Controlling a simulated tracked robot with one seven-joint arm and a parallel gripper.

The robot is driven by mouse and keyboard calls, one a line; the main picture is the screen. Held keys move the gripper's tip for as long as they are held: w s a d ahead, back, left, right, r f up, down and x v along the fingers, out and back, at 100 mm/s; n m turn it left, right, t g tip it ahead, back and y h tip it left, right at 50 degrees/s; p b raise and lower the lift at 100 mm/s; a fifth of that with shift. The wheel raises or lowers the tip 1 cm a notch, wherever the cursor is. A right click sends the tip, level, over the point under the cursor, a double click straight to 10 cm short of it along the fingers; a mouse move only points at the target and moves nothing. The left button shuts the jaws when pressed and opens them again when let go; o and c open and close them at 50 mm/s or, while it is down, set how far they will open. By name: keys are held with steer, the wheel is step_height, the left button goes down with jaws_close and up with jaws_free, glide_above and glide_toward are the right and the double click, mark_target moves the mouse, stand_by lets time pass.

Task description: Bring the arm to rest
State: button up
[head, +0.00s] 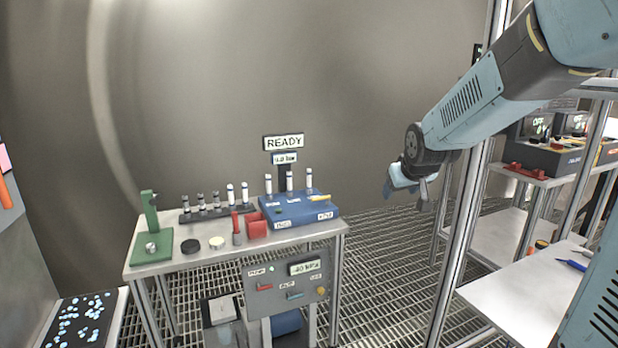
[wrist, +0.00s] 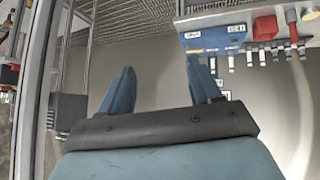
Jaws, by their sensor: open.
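My arm (head: 480,100) reaches in from the upper right in the head view, bent down toward the middle. My gripper (head: 408,188) hangs in the air to the right of the steel table, apart from it. In the wrist view my gripper (wrist: 160,88) shows two blue fingers spread wide with nothing between them. The gripper is open and empty, and touches nothing that I can see.
A steel table (head: 200,250) holds a blue block (head: 300,210) with vials, a green stand (head: 152,230) and a red item (head: 256,226). A metal post (head: 462,240) and shelving (head: 530,290) stand close right of my gripper. Grated floor (head: 390,260) lies between.

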steer(key=s+r+m+g, duration=0.2)
steer(key=s+r+g, duration=0.1)
steer(key=s, duration=2.5)
steer(key=shift+d+r, duration=0.2)
steer(key=shift+d, duration=0.2)
steer(key=shift+c, duration=0.2)
stand_by(0.5)
